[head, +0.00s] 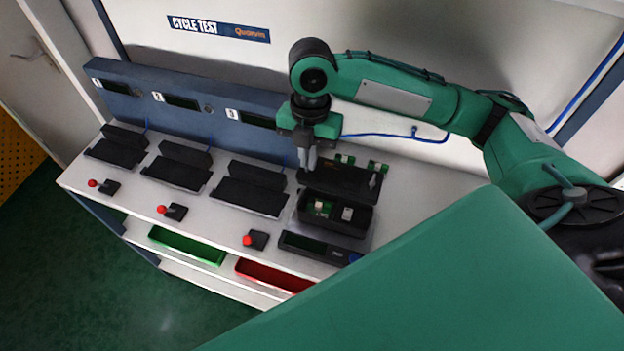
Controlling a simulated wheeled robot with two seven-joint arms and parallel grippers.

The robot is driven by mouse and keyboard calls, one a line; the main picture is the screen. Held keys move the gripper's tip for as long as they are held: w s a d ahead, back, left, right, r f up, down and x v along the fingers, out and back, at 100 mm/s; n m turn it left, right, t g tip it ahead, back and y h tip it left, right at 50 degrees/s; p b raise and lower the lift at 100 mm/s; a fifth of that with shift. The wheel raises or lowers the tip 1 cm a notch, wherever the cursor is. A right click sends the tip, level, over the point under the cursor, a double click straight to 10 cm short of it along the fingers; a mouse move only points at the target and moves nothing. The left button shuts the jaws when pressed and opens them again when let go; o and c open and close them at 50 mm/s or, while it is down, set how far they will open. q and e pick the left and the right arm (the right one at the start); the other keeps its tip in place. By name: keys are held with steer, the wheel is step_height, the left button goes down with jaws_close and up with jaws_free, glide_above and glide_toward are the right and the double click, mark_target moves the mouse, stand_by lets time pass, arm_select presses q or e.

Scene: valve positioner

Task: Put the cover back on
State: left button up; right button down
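The positioner housing (352,228) is an open dark box on the right part of the bench, with a green board and pale parts inside. A dark flat panel (345,182), which looks like the cover, is just behind it; whether it lies down or is held up I cannot tell. My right gripper (307,162) points down at the left end of this panel. Its fingers look close together, but whether they grip the panel's edge is too small to tell. My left gripper is not in view.
A black unit with a blue knob (354,257) lies in front of the housing. Green (187,246) and red (272,275) bins sit below the front edge.

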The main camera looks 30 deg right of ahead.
step_height(320, 180, down, 11)
steer(key=shift+r+p, duration=0.1)
steer(key=shift+p, duration=0.5)
steer(key=c, duration=1.6)
jaws_free()
steer(key=r, duration=0.4)
steer(key=r+b, duration=0.1)
steer(key=r, duration=0.3)
steer(key=w+d+r+b, duration=0.1)
steer(key=r, duration=0.3)
steer(key=shift+f, duration=0.1)
